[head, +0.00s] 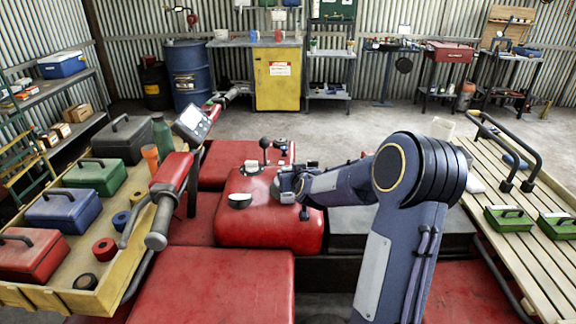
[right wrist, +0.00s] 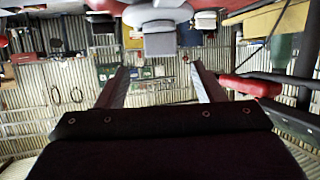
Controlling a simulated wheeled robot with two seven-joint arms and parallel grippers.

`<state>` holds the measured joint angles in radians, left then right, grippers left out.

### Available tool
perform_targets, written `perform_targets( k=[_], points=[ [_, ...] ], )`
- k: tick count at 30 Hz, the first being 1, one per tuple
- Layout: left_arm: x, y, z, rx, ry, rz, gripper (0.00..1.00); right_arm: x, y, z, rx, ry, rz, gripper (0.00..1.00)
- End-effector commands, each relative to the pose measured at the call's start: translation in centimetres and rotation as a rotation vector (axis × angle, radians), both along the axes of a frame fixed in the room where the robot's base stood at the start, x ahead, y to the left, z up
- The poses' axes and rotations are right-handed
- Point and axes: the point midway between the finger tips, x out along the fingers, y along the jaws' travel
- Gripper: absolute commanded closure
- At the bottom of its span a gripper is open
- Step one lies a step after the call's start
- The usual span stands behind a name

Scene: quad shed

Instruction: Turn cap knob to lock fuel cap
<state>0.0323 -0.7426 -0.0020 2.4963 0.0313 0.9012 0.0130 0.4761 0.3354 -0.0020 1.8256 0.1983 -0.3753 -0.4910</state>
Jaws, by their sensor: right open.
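The fuel cap (right wrist: 157,15) shows in the right wrist view, which is upside down, as a pale round disc at the top edge. Its grey block-shaped knob (right wrist: 160,44) stands out from the disc, in line with the gap between my fingers. My right gripper (right wrist: 160,72) is open, with one finger on each side of that line; I see no contact with the knob. In the head view my right gripper (head: 288,184) is over the red tank (head: 262,232), and the arm comes in from the right. The cap is hard to separate from the gripper there. My left gripper is not in view.
A small white-rimmed round item (head: 240,200) sits on the tank left of the gripper. Black-knobbed levers (head: 264,144) stand just behind. A slatted rack (head: 512,250) is at right.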

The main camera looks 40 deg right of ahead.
Motion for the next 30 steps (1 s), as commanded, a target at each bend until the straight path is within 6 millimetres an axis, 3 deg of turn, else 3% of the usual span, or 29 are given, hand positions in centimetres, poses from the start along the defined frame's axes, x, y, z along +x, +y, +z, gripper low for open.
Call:
perform_targets(
  k=[12, 24, 30],
  points=[
    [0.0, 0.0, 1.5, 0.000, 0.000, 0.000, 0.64, 5.1, -2.4, -2.3, 0.002, 0.001, 0.001, 0.38],
    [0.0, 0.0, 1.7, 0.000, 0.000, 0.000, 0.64, 6.0, -2.8, -2.8, 0.002, 0.000, 0.002, 0.38],
    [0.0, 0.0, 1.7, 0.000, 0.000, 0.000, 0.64, 6.0, -2.8, -2.8, 0.002, 0.000, 0.002, 0.62]
  ],
)
